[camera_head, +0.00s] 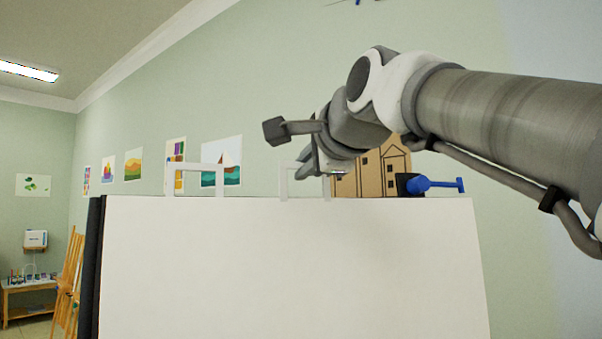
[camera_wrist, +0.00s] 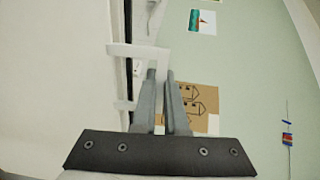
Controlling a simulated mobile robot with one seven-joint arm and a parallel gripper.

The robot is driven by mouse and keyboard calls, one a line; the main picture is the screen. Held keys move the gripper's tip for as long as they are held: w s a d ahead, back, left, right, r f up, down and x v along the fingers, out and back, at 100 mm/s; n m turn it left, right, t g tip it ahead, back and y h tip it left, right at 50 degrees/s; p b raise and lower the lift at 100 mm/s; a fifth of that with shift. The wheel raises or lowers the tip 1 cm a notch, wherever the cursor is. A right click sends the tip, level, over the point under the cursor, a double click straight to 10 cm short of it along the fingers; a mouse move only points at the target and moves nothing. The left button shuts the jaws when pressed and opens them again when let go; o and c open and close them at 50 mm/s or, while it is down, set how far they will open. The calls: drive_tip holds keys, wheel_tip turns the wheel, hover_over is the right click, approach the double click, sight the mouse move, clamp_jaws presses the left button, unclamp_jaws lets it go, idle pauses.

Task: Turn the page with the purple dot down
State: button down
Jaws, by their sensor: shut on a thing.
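The flip chart's blank white front sheet (camera_head: 280,265) fills the lower middle of the head view; it stands at the left of the wrist view (camera_wrist: 60,80). No purple dot shows clearly. White square loops stand on its top edge, one at the left (camera_head: 219,180) and one near the middle (camera_head: 283,182). My gripper (camera_head: 318,173) is at the top edge by the middle loop. In the wrist view its fingers (camera_wrist: 160,75) are close together and point along the top edge.
A blue clamp (camera_head: 432,185) sits on the top edge at the right. A brown house drawing (camera_head: 373,172) is behind my gripper. Pictures hang on the green wall (camera_head: 275,120). A wooden easel (camera_head: 70,275) and small table (camera_head: 30,285) stand at the far left.

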drive_tip(key=f+b+v, duration=0.1)
drive_tip(key=v, duration=0.5)
drive_tip(key=shift+s, duration=0.5)
drive_tip(key=shift+d, duration=0.15)
drive_tip(key=s+d+f+b, duration=0.1)
drive_tip(key=s+d+b, duration=0.2)
drive_tip(key=s, duration=0.5)
drive_tip(key=shift+s+f, duration=0.25)
drive_tip(key=shift+s, duration=0.15)
drive_tip(key=s+d+f+b, duration=0.3)
drive_tip(key=s, duration=0.5)
idle(0.7)
drive_tip(key=shift+s, duration=0.1)
